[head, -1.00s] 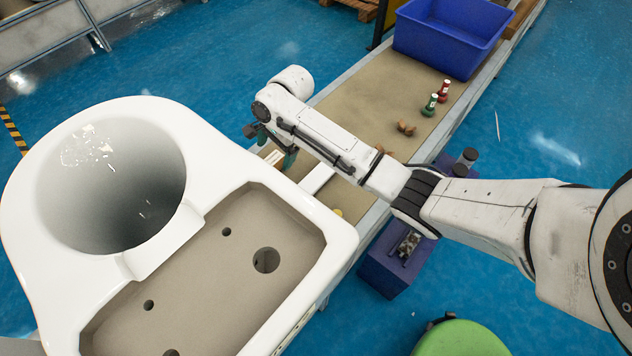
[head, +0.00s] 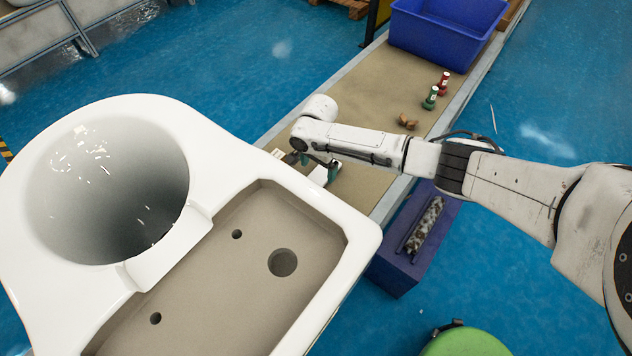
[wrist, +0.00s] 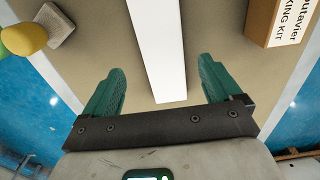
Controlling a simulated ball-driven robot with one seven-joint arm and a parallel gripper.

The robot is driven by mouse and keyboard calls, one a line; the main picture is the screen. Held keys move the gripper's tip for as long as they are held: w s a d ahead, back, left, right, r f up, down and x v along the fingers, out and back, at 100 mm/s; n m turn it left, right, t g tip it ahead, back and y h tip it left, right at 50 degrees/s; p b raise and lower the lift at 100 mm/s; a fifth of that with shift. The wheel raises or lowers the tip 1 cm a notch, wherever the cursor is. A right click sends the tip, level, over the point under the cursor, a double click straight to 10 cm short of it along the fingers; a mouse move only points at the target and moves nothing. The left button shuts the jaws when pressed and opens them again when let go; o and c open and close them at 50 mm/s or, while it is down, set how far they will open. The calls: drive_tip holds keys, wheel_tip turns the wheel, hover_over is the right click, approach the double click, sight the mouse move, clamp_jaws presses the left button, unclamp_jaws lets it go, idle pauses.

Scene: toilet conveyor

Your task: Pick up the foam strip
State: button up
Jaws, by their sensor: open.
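The foam strip (wrist: 157,45) is a long white bar on the tan conveyor belt. In the wrist view it runs from the top edge down between my two green fingers, with clear space on both sides. My gripper (wrist: 160,66) is open and holds nothing; its fingers straddle the strip's near end in that view. Whether they are down at the strip's height I cannot tell. In the head view my gripper (head: 318,168) is over the belt beyond the white toilet (head: 365,232), and a short part of the strip (head: 322,176) shows beside the fingers.
A brown printed box (wrist: 284,20) lies right of the strip in the wrist view; a yellow-green object (wrist: 22,36) and a grey block (wrist: 54,22) lie left. Farther along the belt are a brown item (head: 407,122), green and red bottle-like objects (head: 431,98) and a blue crate (head: 447,35).

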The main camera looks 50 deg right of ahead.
sight(316, 176)
drive_tip(key=f, duration=0.1)
drive_tip(key=f+b, duration=0.1)
drive_tip(key=f, duration=0.1)
drive_tip(key=f+b, duration=0.1)
drive_tip(key=f, duration=0.1)
drive_tip(key=shift+w+a, duration=0.2)
drive_tip(key=shift+a, duration=0.05)
drive_tip(key=c, duration=1.1)
drive_tip(key=shift+r, duration=0.1)
drive_tip(key=shift+r, duration=0.2)
drive_tip(key=r+p, duration=0.2)
drive_tip(key=r, duration=0.1)
drive_tip(key=shift+s+r, duration=0.15)
drive_tip(key=shift+s, duration=0.05)
drive_tip(key=s+r+p, duration=0.1)
drive_tip(key=s+r, duration=0.2)
drive_tip(key=s, duration=0.1)
drive_tip(key=s+r+p, duration=0.1)
drive_tip(key=s+r, duration=0.2)
drive_tip(key=s, duration=0.2)
drive_tip(key=s+r+p, duration=0.2)
drive_tip(key=s+r, duration=0.1)
drive_tip(key=s, duration=0.1)
drive_tip(key=shift+s+a, duration=0.3)
